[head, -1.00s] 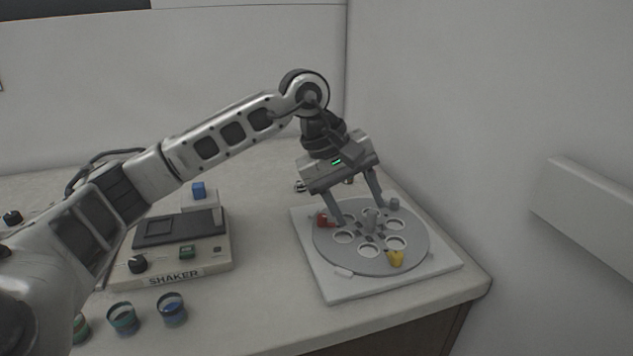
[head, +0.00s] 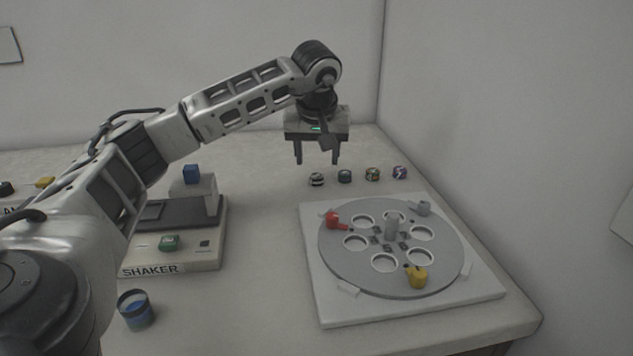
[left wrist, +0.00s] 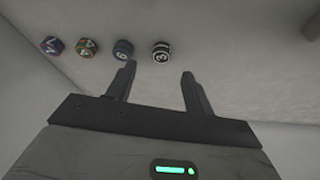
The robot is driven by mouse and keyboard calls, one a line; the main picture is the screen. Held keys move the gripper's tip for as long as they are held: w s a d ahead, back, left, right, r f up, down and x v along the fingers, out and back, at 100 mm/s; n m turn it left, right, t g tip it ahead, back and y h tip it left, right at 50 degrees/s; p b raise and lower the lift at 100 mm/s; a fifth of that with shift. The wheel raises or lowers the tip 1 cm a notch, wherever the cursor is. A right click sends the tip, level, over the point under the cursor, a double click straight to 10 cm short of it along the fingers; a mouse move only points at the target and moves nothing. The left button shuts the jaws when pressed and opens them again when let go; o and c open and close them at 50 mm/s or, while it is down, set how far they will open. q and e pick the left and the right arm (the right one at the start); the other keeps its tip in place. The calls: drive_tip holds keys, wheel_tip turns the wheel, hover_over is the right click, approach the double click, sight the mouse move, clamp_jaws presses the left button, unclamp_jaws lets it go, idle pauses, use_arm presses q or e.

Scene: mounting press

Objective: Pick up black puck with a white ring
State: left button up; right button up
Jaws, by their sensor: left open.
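The black puck with a white ring (head: 317,180) is the leftmost in a row of small pucks on the counter, behind the round plate. In the left wrist view the puck (left wrist: 161,51) is the rightmost of the row, just beyond the fingertips and nearly between them. My left gripper (head: 317,163) is open and empty, above and slightly behind the row in the head view; its two fingers also show in the left wrist view (left wrist: 158,72). The puck is apart from both fingers. My right gripper is not in view.
Beside it stand a dark blue-grey puck (head: 345,176), a green and orange puck (head: 372,174) and a purple-blue puck (head: 399,173). The press with a round plate (head: 340,260) is in front. A shaker (head: 214,262) stands left, with a blue-banded cup (head: 136,312) near it.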

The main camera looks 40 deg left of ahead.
sight(316, 175)
use_arm(q)
drive_tip(key=shift+b+x, duration=0.35)
drive_tip(key=shift+x, duration=2.35)
drive_tip(key=shift+s, duration=0.1)
drive_tip(key=c, duration=1.1)
